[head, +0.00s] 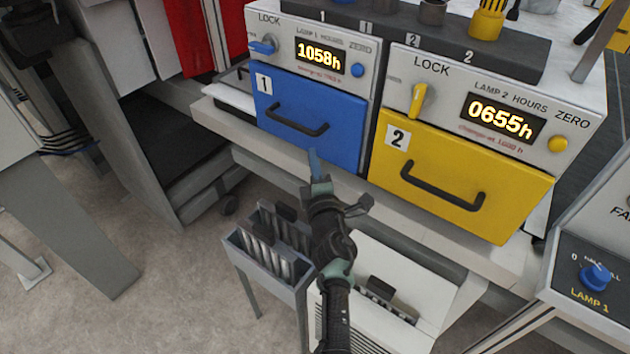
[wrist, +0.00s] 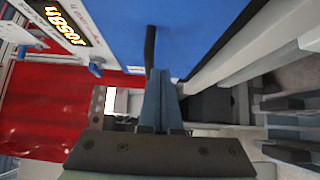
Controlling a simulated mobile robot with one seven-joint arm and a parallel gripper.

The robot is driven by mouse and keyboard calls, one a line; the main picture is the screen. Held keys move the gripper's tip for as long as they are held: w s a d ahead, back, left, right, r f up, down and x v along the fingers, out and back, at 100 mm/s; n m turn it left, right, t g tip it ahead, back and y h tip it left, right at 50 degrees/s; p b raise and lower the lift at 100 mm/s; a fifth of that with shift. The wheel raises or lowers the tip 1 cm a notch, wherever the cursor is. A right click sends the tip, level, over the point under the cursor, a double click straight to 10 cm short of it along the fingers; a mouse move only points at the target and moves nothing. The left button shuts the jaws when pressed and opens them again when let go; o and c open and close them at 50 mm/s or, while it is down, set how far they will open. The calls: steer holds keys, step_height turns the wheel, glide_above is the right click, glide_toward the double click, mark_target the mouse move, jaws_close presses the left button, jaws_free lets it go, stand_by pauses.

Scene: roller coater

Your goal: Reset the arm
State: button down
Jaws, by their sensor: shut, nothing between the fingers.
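My gripper (head: 314,163) is in front of the lower right part of the blue drawer 1 (head: 345,131) in the head view, with its fingers pointing up toward the machine. Its blue fingers (wrist: 161,98) are together and empty in the wrist view. The drawer's black handle (head: 297,118) is just above and left of the fingertips in the head view. The handle also shows beside the fingertips in the wrist view (wrist: 150,45). I cannot tell whether they touch. My arm reaches up from the bottom of the head view.
Yellow drawer 2 (head: 460,178) is to the right, with a yellow lock lever (head: 418,100). Blue lock lever 1 (head: 263,46) is above drawer 1, near the 1058h display (head: 320,55). A grey slotted bin (head: 265,285) stands below, left of my arm. Open floor (head: 190,285) lies left.

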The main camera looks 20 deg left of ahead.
steer(key=p+v, duration=0.1)
steer(key=v, duration=0.2)
steer(key=f+p+v, duration=0.1)
steer(key=v, duration=0.1)
steer(key=shift+s+d+p, duration=0.25)
steer(key=shift+s+p, duration=0.05)
steer(key=d+r+m+t+h, duration=0.2)
steer(key=d+r+m+t, duration=0.15)
steer(key=r, duration=0.85)
steer(key=d+r+m+t+h, duration=0.25)
steer(key=r+m, duration=0.25)
steer(key=r, duration=0.7)
steer(key=d+r+m+t+h, duration=0.2)
steer(key=d+r+m, duration=0.25)
steer(key=r, duration=0.75)
steer(key=s+d+r+m+t+h+b, duration=0.1)
steer(key=s+r+m, duration=0.9)
steer(key=s+r, duration=1)
steer(key=shift+s+d+t, duration=0.3)
steer(key=shift+d+t, duration=0.4)
steer(key=shift+t, duration=0.3)
steer(key=c, duration=1.5)
jaws_free()
steer(key=shift+c, duration=0.2)
